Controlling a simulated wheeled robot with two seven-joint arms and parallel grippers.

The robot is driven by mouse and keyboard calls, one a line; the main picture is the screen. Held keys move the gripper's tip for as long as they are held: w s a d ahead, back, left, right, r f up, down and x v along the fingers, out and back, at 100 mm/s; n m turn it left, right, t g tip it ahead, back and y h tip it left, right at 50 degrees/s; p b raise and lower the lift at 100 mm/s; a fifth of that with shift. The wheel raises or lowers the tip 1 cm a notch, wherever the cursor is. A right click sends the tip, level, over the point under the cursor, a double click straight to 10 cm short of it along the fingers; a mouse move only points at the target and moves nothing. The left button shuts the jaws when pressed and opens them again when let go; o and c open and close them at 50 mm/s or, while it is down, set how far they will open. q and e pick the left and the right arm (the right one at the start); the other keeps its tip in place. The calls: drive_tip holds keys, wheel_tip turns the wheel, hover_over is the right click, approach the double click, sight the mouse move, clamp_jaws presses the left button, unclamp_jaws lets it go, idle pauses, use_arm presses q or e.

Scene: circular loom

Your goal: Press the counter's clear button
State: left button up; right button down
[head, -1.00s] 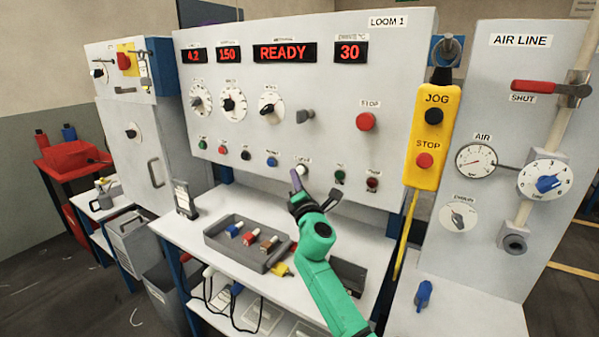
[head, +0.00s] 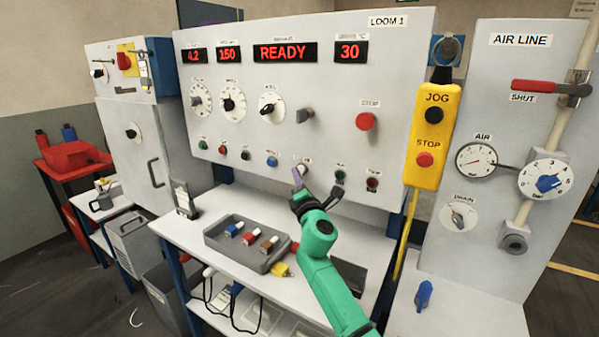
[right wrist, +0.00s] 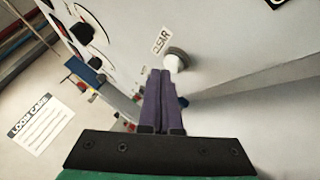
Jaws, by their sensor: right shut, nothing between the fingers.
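In the head view the button (head: 303,169) shows small at the panel's lower edge, partly covered by my fingertips. My right gripper (head: 297,177) is shut and empty, its purple fingers pointing up at the button. In the right wrist view the fingertips (right wrist: 160,73) lie just beside and below the button. Whether they touch it, I cannot tell. My left gripper is out of view.
Other buttons, such as the blue one (head: 272,161) and the green one (head: 340,176), sit in the same row. The red stop button (head: 366,122) is above right. A grey tray (head: 214,240) with several coloured pieces stands on the shelf below. A yellow jog pendant (head: 430,150) hangs at right.

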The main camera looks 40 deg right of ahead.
drive_tip(key=shift+w+d, duration=0.1)
drive_tip(key=shift+d, duration=0.35)
idle(0.3)
drive_tip(key=shift+a, duration=0.1)
drive_tip(key=shift+s+a, duration=0.3)
drive_tip(key=shift+a, duration=0.45)
drive_tip(key=a, duration=0.2)
drive_tip(key=s+a, duration=0.1)
drive_tip(key=a, duration=0.1)
drive_tip(key=shift+s+a+p, duration=0.2)
drive_tip(key=shift+a+p, duration=0.15)
drive_tip(key=shift+p, duration=0.05)
idle(0.7)
